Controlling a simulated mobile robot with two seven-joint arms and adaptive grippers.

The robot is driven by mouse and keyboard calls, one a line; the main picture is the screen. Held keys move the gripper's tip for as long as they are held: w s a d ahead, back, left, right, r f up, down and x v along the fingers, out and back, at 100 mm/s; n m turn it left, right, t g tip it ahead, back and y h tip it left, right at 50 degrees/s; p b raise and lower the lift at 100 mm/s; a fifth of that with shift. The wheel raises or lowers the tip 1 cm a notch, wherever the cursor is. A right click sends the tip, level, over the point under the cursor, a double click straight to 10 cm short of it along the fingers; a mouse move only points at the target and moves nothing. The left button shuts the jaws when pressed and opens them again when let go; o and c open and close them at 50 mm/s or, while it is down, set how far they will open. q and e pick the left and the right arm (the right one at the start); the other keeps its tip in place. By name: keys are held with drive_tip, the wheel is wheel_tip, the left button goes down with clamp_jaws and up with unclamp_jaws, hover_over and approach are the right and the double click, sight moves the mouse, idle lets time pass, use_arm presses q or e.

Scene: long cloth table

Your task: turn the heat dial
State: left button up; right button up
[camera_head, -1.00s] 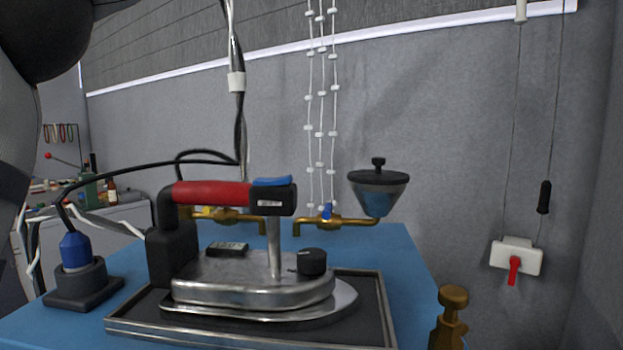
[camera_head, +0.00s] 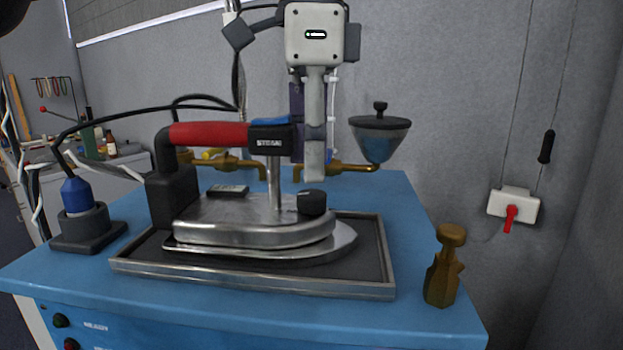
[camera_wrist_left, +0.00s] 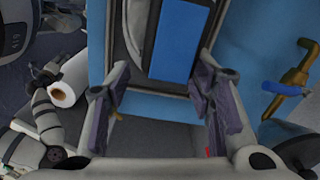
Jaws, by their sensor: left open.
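The heat dial (camera_head: 311,202) is a black round knob on the front top of the silver iron (camera_head: 255,235). The iron has a red handle (camera_head: 209,134) and a black end marked STEAM. My left gripper (camera_head: 314,165) hangs fingers down above and just behind the dial, apart from it. Its spread, empty fingers also show in the left wrist view (camera_wrist_left: 158,115). A blue panel, probably the iron's blue button (camera_wrist_left: 178,40), lies beyond them there; the dial cannot be made out. A grey arm, probably my right one, shows at the left of that view; its gripper is unclear.
The iron stands on a dark, metal-rimmed tray (camera_head: 250,284) on a blue table (camera_head: 410,315). Brass valves and a funnel cup (camera_head: 380,138) are behind. A brass fitting (camera_head: 444,265) stands right of the tray. A black cable runs to a blue plug (camera_head: 76,194) at left.

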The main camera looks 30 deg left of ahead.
sight(312, 194)
use_arm(q)
wheel_tip(312, 194, down, 4)
drive_tip(key=shift+f, duration=0.1)
clamp_jaws()
drive_tip(key=shift+m, duration=0.3)
drive_tip(key=shift+m, duration=2.5)
